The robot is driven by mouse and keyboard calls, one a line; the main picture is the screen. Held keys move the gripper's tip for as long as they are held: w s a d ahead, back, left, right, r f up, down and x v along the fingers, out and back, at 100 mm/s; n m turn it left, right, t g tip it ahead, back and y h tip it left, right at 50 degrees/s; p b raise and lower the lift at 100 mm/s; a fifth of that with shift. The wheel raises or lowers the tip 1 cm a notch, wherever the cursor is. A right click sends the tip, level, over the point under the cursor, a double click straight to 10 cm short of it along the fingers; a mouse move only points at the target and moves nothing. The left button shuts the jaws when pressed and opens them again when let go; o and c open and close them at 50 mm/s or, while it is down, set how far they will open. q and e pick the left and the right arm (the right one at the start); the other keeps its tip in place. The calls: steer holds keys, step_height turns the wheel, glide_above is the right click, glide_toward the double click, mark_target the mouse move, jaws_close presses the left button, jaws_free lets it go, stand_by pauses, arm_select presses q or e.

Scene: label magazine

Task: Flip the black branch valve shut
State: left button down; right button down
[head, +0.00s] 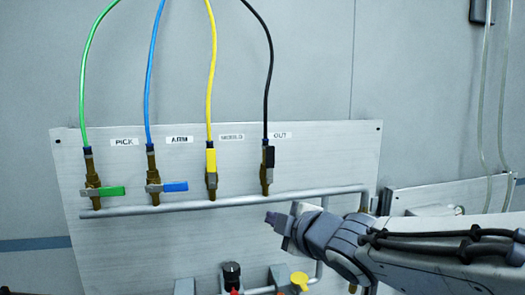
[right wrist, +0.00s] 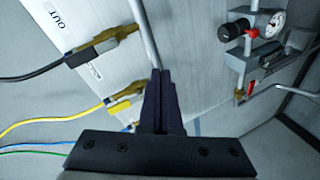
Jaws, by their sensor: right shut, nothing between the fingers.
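The black branch valve (head: 267,170) is a brass body under the OUT label, fed by the black hose. Its black handle (head: 269,156) points up, in line with the hose. The valve also shows at upper left in the right wrist view (right wrist: 118,37). My right gripper (head: 272,218) is shut and empty, just below the valve and the horizontal pipe in the head view, apart from the handle. Its closed fingers also show in the right wrist view (right wrist: 160,85). My left gripper is not in view.
The yellow valve (head: 211,165) has its handle upright. The blue handle (head: 175,187) and green handle (head: 110,191) lie crosswise. A grey pipe (head: 235,202) runs beneath the valves.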

mark_target(270, 157)
step_height(270, 157, up, 10)
steer(key=n+t+y, duration=0.2)
steer(key=n+y, duration=0.1)
steer(key=n, duration=0.3)
steer(key=shift+w+n+y+p, duration=0.3)
steer(key=shift+w+p, duration=0.1)
steer(key=shift+w, duration=0.05)
steer(key=shift+a, duration=0.15)
steer(key=p+x, duration=0.4)
steer(key=x, duration=0.6)
steer(key=d+p, duration=0.1)
steer(key=d, duration=0.1)
steer(key=d+p, duration=0.1)
steer(key=d, duration=0.1)
steer(key=shift+w+p, duration=0.35)
